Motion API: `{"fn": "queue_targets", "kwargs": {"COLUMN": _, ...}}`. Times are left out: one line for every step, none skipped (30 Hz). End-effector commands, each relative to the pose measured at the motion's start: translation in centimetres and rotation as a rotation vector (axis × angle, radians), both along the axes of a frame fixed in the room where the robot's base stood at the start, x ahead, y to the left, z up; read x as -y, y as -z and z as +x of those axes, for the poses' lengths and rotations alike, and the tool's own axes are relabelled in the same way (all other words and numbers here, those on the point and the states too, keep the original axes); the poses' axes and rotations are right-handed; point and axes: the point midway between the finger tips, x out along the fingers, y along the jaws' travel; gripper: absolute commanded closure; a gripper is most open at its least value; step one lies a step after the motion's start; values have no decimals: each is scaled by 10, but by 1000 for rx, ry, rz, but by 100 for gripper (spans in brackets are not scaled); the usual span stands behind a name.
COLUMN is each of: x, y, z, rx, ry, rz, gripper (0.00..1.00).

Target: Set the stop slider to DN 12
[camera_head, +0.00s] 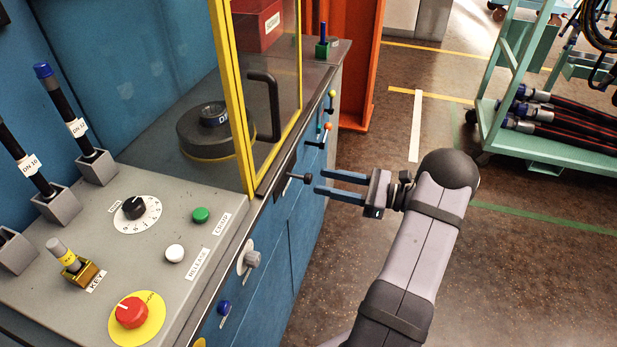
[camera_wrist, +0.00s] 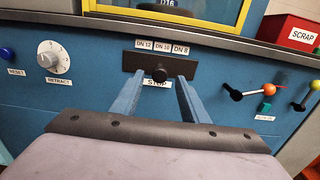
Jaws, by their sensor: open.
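The stop slider's black knob (camera_wrist: 160,75) stands out from a dark slotted plate (camera_wrist: 137,62) on the blue front panel, above the STOP label. Labels DN 12 (camera_wrist: 144,45), DN 10 (camera_wrist: 162,47) and DN 8 (camera_wrist: 181,49) run left to right above the plate. The knob stands near the middle, about below DN 10. In the head view the knob (camera_head: 297,177) sticks out from the cabinet front. My gripper (camera_head: 319,182) is open and empty, its two blue fingers pointing at the knob. In the wrist view the fingertips (camera_wrist: 162,76) appear on either side of the knob; the head view shows them just short of it.
Left of the slider are a RETRACT dial (camera_wrist: 54,57) and a blue RESET button (camera_wrist: 6,54). A yellow-framed guard (camera_head: 240,110) with a black handle (camera_head: 266,105) stands above.

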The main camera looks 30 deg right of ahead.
Motion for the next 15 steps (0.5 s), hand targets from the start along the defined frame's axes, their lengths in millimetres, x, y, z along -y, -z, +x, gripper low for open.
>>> {"fn": "queue_targets", "kwargs": {"x": -6, "y": -1, "z": 5, "rx": 0, "ry": -3, "rz": 0, "gripper": 60}}
{"fn": "queue_targets", "kwargs": {"x": -9, "y": -1, "z": 8, "rx": -1, "ry": -2, "rz": 1, "gripper": 60}}
{"fn": "queue_targets", "kwargs": {"x": -13, "y": -1, "z": 12, "rx": -1, "ry": -3, "rz": -1, "gripper": 60}}
{"fn": "queue_targets", "kwargs": {"x": -16, "y": -1, "z": 14, "rx": -1, "ry": -4, "rz": -1, "gripper": 60}}
{"fn": "queue_targets", "kwargs": {"x": -18, "y": -1, "z": 17, "rx": 0, "ry": -3, "rz": 0, "gripper": 60}}
{"fn": "queue_targets", "kwargs": {"x": -22, "y": -1, "z": 21, "rx": 0, "ry": -3, "rz": 0, "gripper": 60}}
{"fn": "queue_targets", "kwargs": {"x": -25, "y": -1, "z": 23, "rx": -1, "ry": -4, "rz": -1, "gripper": 60}}
{"fn": "queue_targets", "kwargs": {"x": -27, "y": -1, "z": 26, "rx": 0, "ry": -3, "rz": -1, "gripper": 60}}
{"fn": "queue_targets", "kwargs": {"x": -30, "y": 0, "z": 29, "rx": 0, "ry": -2, "rz": -1, "gripper": 60}}
{"fn": "queue_targets", "kwargs": {"x": -32, "y": 0, "z": 31, "rx": 0, "ry": -2, "rz": -1, "gripper": 60}}
{"fn": "queue_targets", "kwargs": {"x": -34, "y": 0, "z": 33, "rx": 0, "ry": -2, "rz": -1, "gripper": 60}}
{"fn": "queue_targets", "kwargs": {"x": -36, "y": 0, "z": 35, "rx": 0, "ry": -2, "rz": -1, "gripper": 60}}
{"fn": "queue_targets", "kwargs": {"x": -37, "y": 0, "z": 36, "rx": 0, "ry": -1, "rz": -1, "gripper": 60}}
{"fn": "queue_targets", "kwargs": {"x": -38, "y": 0, "z": 38, "rx": 0, "ry": -1, "rz": -1, "gripper": 60}}
{"fn": "queue_targets", "kwargs": {"x": -39, "y": 0, "z": 39, "rx": 0, "ry": 0, "rz": -1, "gripper": 60}}
